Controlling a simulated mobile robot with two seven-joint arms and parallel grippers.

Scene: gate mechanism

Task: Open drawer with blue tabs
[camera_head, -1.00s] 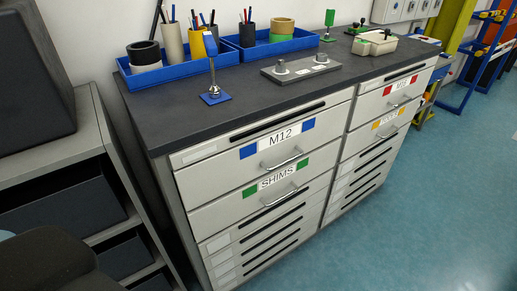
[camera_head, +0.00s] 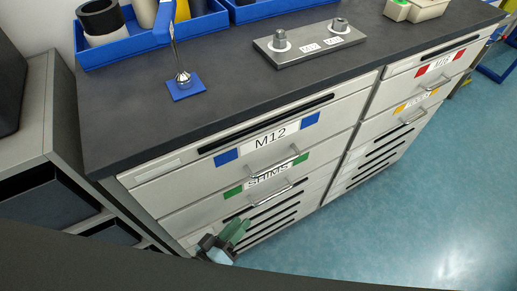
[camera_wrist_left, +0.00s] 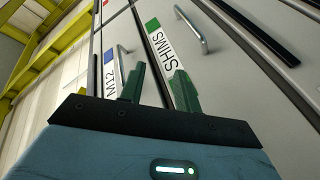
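The drawer with blue tabs (camera_head: 180,184) is at the upper left of the cabinet, labelled M12 between two blue tabs, with a silver bar handle (camera_head: 273,165). It is closed. In the left wrist view its M12 label (camera_wrist_left: 109,76) and handle (camera_wrist_left: 122,60) show left of centre. My left gripper (camera_head: 236,230) is low in front of the cabinet, below the SHIMS drawer's label and apart from the M12 handle. In the left wrist view its two green fingers (camera_wrist_left: 160,84) stand apart with nothing held between them. My right gripper is not in view.
The SHIMS drawer (camera_head: 182,219) with green tabs and its own handle lies directly below. Red-tab and yellow-tab drawers are to the right. The countertop (camera_head: 235,97) holds a blue tray (camera_head: 130,46), a metal plate and a blue-based stand. Floor (camera_head: 410,215) at right is clear.

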